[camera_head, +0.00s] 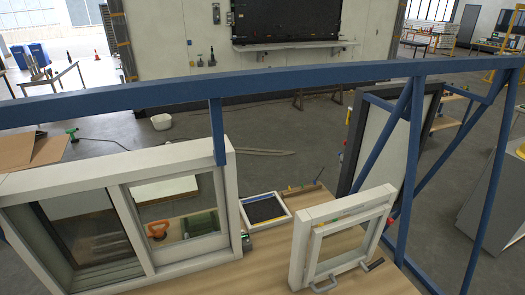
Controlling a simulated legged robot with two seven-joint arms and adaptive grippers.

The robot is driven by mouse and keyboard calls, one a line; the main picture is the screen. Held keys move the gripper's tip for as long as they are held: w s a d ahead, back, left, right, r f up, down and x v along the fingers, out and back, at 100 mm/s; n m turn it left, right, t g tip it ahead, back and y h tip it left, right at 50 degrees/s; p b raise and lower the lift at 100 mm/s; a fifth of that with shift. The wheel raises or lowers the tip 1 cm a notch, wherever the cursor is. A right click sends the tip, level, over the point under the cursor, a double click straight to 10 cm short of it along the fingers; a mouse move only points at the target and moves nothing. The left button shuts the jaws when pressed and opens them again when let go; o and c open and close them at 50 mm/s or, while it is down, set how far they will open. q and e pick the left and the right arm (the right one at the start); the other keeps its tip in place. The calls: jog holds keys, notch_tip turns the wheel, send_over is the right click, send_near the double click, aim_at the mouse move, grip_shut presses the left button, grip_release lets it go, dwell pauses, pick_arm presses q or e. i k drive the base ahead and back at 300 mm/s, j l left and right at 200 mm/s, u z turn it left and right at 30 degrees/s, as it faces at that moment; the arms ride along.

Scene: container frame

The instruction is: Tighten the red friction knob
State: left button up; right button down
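A small red part (390,221) shows beside the right edge of the small white window frame (299,245), close to a blue post. It is too small to tell whether it is the red friction knob. The small window frame stands upright on the wooden table (215,280) and has a grey handle (323,287) and a dark handle (374,265) at its lower front. Neither of my grippers is in view.
A blue metal frame (270,83) crosses the whole view, with posts and diagonals at the right. A large white window (120,182) stands at the left. A small framed panel (265,208) lies between the windows. Grey floor (240,135) is mostly open behind.

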aim_at(389, 221)
jog(key=z, duration=0.9)
jog(key=k, duration=0.1)
jog(key=j+z, duration=0.05)
